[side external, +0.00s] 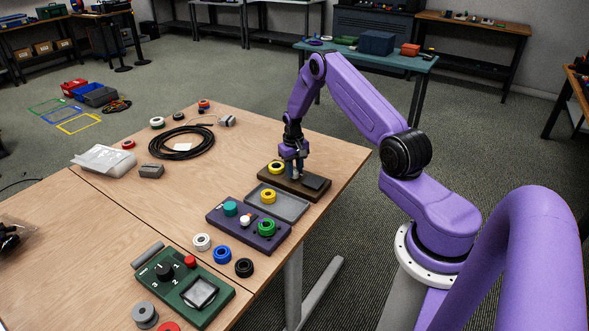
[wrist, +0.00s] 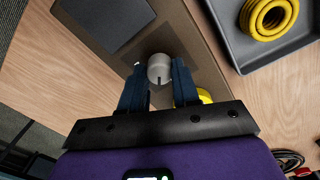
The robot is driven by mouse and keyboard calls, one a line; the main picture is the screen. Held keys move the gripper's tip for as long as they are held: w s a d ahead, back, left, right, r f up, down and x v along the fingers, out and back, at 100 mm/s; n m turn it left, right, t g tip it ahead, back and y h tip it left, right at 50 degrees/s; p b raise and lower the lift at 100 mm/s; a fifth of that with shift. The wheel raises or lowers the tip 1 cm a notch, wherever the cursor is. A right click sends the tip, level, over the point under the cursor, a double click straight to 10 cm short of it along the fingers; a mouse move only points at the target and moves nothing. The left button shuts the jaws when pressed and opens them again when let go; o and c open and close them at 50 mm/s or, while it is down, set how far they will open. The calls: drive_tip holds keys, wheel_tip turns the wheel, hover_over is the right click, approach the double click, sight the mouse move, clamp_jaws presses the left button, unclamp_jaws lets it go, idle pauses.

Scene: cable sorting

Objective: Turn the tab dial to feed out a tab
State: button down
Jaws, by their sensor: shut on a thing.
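The tab dial is a small light-grey knob (wrist: 159,66) with a dark mark on its near side, on a brown base (wrist: 184,38). The same brown base (side external: 284,184) shows at the table's right side in the side external view. My gripper (wrist: 159,74) points down over the base, with one dark finger on each side of the knob, shut on it. In the side external view my gripper (side external: 293,168) hides the knob. No fed-out tab can be made out.
A dark flat pad (wrist: 107,22) and a yellow ring (side external: 276,167) are on the base. Beside it are a grey tray (side external: 291,208) with a yellow ring (side external: 267,196) and a purple box (side external: 246,234) with knobs. A black cable coil (side external: 160,141) lies farther left.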

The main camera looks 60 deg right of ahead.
drive_tip(key=m, duration=0.4)
idle(0.5)
drive_tip(key=c, duration=0.8)
unclamp_jaws()
drive_tip(key=shift+r, duration=0.1)
drive_tip(key=r, duration=1.7)
drive_tip(key=shift+w+a+r, duration=0.15)
drive_tip(key=shift+w, duration=0.1)
drive_tip(key=shift+a, duration=0.1)
